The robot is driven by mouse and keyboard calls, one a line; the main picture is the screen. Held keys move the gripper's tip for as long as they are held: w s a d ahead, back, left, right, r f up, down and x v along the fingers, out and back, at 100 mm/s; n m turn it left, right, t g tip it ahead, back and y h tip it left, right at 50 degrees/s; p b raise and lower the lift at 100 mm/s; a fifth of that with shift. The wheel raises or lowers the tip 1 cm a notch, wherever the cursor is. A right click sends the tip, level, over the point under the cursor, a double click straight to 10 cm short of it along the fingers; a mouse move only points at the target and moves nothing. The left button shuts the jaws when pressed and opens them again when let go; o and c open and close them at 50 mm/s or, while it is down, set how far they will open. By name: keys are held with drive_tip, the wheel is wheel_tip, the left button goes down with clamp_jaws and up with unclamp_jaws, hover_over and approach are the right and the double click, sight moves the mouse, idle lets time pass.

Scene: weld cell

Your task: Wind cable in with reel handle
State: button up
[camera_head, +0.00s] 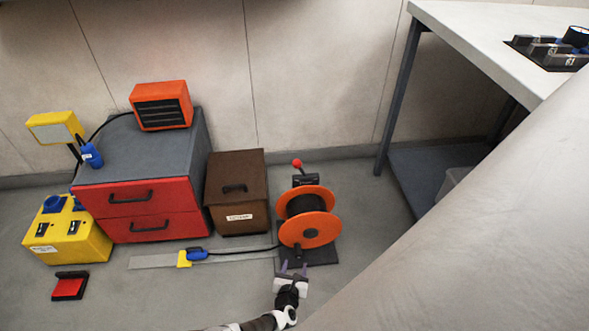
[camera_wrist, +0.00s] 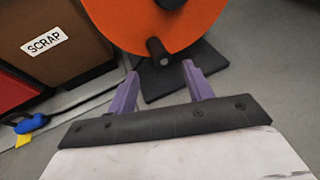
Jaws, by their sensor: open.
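The cable reel (camera_head: 309,217) has orange discs and a dark wound core, and stands on a dark base plate (camera_head: 322,256). Its black handle knob (camera_head: 298,250) sticks out low on the front disc; it also shows in the wrist view (camera_wrist: 158,51). The cable (camera_head: 240,251) runs left along the floor to a blue plug (camera_head: 197,254) by a yellow block (camera_head: 184,259). My gripper (camera_head: 293,268) is in front of the reel. In the wrist view its purple fingers (camera_wrist: 160,82) are open and empty, with the knob just beyond and between the tips.
A brown scrap box (camera_head: 237,192) stands left of the reel, beside a red-drawered cabinet (camera_head: 146,209) with an orange heater (camera_head: 161,105) on top. A yellow power box (camera_head: 68,237) and a red pedal (camera_head: 70,286) are farther left. A workbench (camera_head: 480,40) stands at right.

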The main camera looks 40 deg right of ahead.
drive_tip(key=shift+b+x, duration=2.85)
drive_tip(key=shift+x, duration=1)
drive_tip(key=c, duration=0.7)
drive_tip(key=shift+c, duration=0.2)
drive_tip(key=o, duration=0.7)
drive_tip(key=shift+o, duration=0.2)
drive_tip(key=shift+s, duration=0.1)
drive_tip(key=shift+s+a+p, duration=0.2)
drive_tip(key=shift+p, duration=0.1)
